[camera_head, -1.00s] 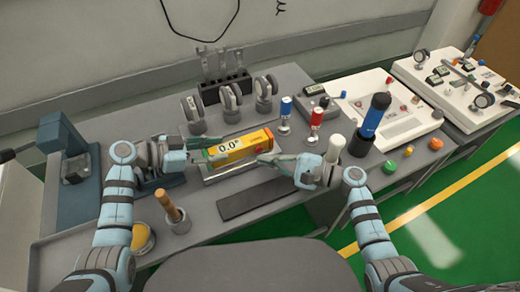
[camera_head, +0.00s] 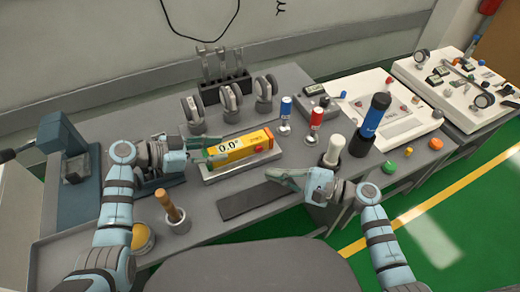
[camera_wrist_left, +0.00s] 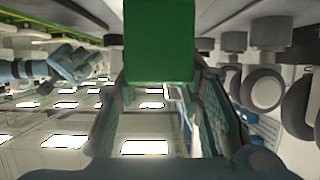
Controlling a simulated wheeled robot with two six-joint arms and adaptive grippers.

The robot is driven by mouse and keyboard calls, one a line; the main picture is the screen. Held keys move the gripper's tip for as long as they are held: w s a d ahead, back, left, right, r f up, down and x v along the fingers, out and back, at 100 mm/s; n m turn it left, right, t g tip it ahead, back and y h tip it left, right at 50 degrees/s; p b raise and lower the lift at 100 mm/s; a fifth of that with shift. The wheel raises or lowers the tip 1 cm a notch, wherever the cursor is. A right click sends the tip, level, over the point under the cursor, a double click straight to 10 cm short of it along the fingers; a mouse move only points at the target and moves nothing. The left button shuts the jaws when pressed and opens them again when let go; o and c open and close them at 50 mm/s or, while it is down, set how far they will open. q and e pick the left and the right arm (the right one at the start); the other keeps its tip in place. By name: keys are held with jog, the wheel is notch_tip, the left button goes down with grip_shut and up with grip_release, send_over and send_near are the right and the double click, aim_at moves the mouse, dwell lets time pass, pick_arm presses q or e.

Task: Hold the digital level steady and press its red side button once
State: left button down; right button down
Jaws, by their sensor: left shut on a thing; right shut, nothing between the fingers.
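The digital level (camera_head: 240,147) is a yellow and orange bar with a display reading 0.0°. It lies along a light grey tray (camera_head: 225,170) on the bench. A small red spot (camera_head: 258,148) shows on its front side. My left gripper (camera_head: 203,150) is shut on the level's left end. In the left wrist view a green block (camera_wrist_left: 160,40), apparently the level's end, sits between the fingers (camera_wrist_left: 160,95). My right gripper (camera_head: 280,178) is shut and empty, in front of the level and apart from it, over a dark strip. My right arm also shows in the left wrist view.
Several round wheel-like gauges (camera_head: 230,97) stand behind the level. A blue knob (camera_head: 286,110), a red knob (camera_head: 316,118), a white-topped post (camera_head: 334,150) and a blue-black cylinder (camera_head: 372,122) stand to the right. A wooden-handled tool (camera_head: 170,207) is front left. The dark strip (camera_head: 255,198) is bare.

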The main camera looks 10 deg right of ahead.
pick_arm(q)
jog(key=c, duration=1)
grip_release()
